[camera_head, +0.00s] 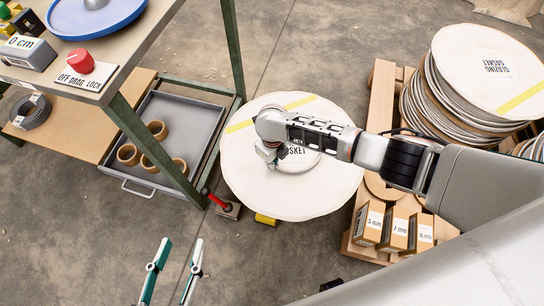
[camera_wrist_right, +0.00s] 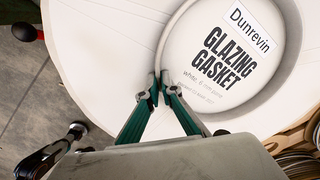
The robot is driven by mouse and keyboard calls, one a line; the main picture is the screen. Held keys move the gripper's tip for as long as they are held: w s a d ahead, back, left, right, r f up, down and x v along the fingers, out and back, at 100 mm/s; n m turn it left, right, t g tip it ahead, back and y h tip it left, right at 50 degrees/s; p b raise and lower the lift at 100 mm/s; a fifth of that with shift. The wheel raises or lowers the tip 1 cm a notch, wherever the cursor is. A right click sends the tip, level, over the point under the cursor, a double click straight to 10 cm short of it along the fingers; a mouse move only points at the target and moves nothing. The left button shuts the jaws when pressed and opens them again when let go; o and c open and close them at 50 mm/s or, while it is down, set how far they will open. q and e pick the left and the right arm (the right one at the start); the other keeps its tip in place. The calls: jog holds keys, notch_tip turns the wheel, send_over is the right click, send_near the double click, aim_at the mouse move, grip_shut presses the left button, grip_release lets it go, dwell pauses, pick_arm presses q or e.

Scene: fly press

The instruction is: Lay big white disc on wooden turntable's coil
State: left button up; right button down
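A big white disc (camera_head: 250,185) with a yellow stripe and a raised round middle labelled "Glazing Gasket" is in the centre of the head view. It covers whatever lies beneath it, and its height above the floor is hard to tell. The same disc fills much of the right wrist view (camera_wrist_right: 105,50). My right gripper (camera_wrist_right: 160,87) has its fingertips close together on the rim of that raised middle. My left gripper (camera_head: 178,255) is open and empty over the floor at the bottom of the head view. I cannot make out a wooden turntable or its coil for certain.
A stack of similar discs (camera_head: 490,70) stands on a pallet at right, near several labelled boxes (camera_head: 395,230). At left, a bench holds a blue round plate (camera_head: 70,18) and a red knob (camera_head: 80,61). Below are a black coil (camera_head: 32,111) and a grey drawer (camera_head: 190,125).

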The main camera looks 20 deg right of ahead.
jog(key=f+b, duration=0.1)
jog(key=f, duration=0.1)
jog(key=f+b, duration=0.1)
jog(key=f, duration=0.1)
jog(key=shift+s+f, duration=0.2)
jog(key=shift+f, duration=0.15)
jog(key=shift+f+b, duration=0.4)
jog(key=shift+b, duration=0.05)
pick_arm(q)
jog(key=shift+s+d+f+n+h, duration=0.15)
jog(key=shift+s+d+n, duration=0.1)
jog(key=shift+d+n, duration=0.45)
jog(key=shift+s+d+f+n+h, duration=0.2)
jog(key=shift+s+d+n, duration=0.1)
jog(key=shift+d+n, duration=0.45)
jog(key=shift+s+d+f+n+h, duration=0.15)
jog(key=shift+s+d+n, duration=0.1)
jog(key=shift+d+n, duration=0.45)
pick_arm(e)
jog(key=shift+w, duration=0.25)
pick_arm(q)
jog(key=shift+f+m, duration=0.1)
jog(key=shift+m, duration=0.15)
pick_arm(e)
jog(key=shift+f, duration=0.1)
